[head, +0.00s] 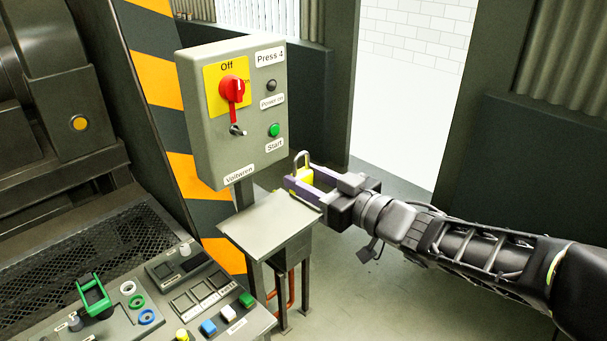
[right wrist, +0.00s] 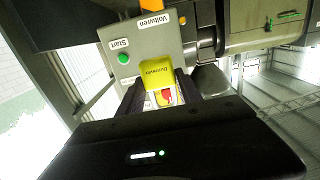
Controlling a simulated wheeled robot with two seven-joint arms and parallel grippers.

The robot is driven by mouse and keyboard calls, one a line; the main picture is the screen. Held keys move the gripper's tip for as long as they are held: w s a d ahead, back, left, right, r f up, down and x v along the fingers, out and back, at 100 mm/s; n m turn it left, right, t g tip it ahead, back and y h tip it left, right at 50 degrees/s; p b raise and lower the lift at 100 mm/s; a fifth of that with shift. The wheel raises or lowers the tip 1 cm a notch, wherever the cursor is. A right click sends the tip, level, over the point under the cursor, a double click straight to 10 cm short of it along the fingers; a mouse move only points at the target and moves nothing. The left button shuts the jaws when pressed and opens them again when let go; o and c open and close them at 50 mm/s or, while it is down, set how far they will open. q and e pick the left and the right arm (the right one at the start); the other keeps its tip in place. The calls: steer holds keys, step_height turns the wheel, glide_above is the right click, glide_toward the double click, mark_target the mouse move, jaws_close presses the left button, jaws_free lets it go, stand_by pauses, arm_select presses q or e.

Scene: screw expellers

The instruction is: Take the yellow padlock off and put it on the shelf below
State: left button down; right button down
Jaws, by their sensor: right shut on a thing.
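The yellow padlock (head: 304,175) with its metal shackle is held between the purple fingers of my right gripper (head: 305,184). It is off the switch box, upright with the shackle on top, at the right edge of the shelf. It also shows in the right wrist view (right wrist: 158,73), between the fingers (right wrist: 158,88). The grey shelf (head: 262,232) is below the switch box, and its top is bare. My left gripper is not in view.
The grey switch box (head: 265,150) stands above the shelf on a post. A control panel (head: 130,310) with several buttons and a green-handled lever (head: 92,292) is at lower left. A striped pillar (head: 185,170) stands behind the box. Open floor lies to the right.

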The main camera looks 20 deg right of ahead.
mark_target(306, 179)
steer(key=shift+p+v, duration=1)
steer(key=shift+v, duration=0.8)
steer(key=shift+p+v, duration=0.45)
steer(key=shift+v, duration=0.9)
steer(key=shift+f, duration=0.2)
